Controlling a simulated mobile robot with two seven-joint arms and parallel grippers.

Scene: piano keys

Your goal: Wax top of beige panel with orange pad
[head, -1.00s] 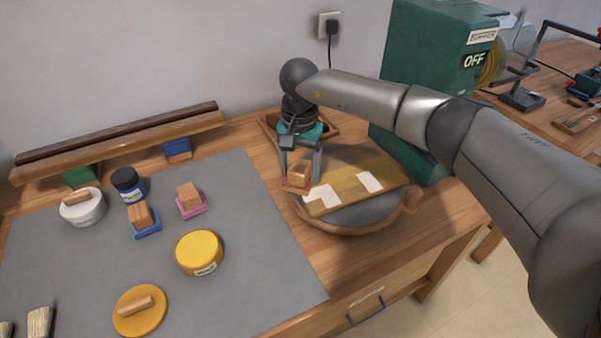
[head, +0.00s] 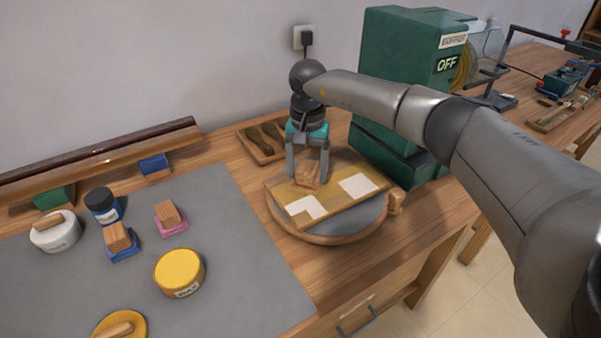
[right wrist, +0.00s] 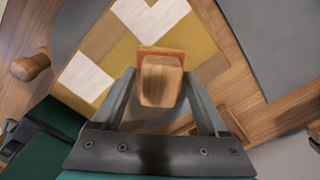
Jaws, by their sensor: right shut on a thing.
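The beige panel (head: 330,203) lies on a round wooden turntable (head: 345,228). It carries two white patches (head: 358,186), and its top shows lighter tan and darker olive-yellow areas. My right gripper (head: 308,176) is shut on the wooden block handle of the orange pad (head: 306,187), over the back middle of the panel. In the right wrist view, the block (right wrist: 161,82) sits between the fingers, with a thin orange rim (right wrist: 161,53) showing. The pad appears to be on the panel's top; its underside is hidden. My left gripper is not in view.
A yellow wax tin (head: 180,272), blue pad (head: 120,246), pink pad (head: 168,218), blue jar (head: 103,205) and white tub (head: 55,232) stand on the grey mat (head: 235,260). A green machine (head: 410,70) stands close behind the turntable. A wooden tray (head: 262,145) lies behind.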

